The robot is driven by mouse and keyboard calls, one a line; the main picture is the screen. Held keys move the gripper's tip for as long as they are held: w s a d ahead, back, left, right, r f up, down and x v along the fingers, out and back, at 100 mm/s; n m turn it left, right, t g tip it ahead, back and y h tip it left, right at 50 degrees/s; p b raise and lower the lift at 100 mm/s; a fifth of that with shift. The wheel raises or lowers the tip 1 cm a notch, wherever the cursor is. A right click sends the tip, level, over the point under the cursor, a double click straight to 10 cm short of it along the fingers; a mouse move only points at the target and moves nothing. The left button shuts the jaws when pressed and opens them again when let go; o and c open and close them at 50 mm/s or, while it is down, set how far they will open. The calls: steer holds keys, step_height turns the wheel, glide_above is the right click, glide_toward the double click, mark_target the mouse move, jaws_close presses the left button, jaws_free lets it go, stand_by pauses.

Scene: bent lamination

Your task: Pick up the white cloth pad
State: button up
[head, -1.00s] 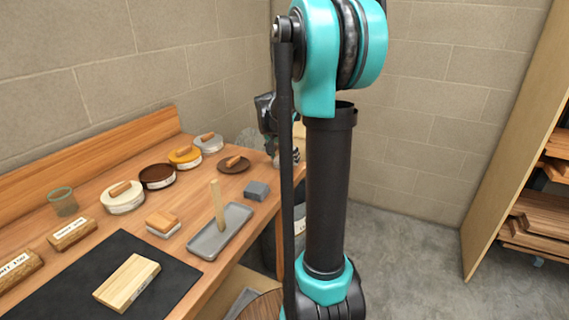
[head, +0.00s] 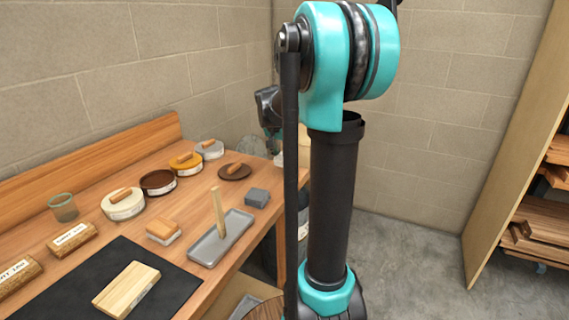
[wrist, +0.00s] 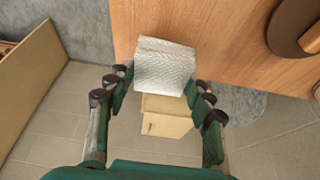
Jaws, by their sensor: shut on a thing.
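In the wrist view, the white cloth pad (wrist: 165,68) is a textured, folded block held between the fingers of my gripper (wrist: 157,80). The fingers are closed against its left and right sides. Bare wooden table top shows beyond the pad, with the table's edge close by. In the head view, my gripper is mostly hidden behind my own arm, near the far end of the workbench (head: 262,225), and I cannot make out the pad there.
A cream box (wrist: 165,118) shows below the pad in the wrist view. A dark round lid (wrist: 297,28) lies on the table at right. Several tins, a grey tray (head: 205,250), a grey block (head: 257,197) and a wooden block (head: 126,289) stand on the bench. Shelves stand at far right.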

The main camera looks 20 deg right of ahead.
mark_target(285, 157)
step_height(285, 157, up, 16)
stand_by(0.3)
steer(key=o, duration=0.3)
steer(key=c, duration=0.3)
steer(key=shift+c, duration=0.2)
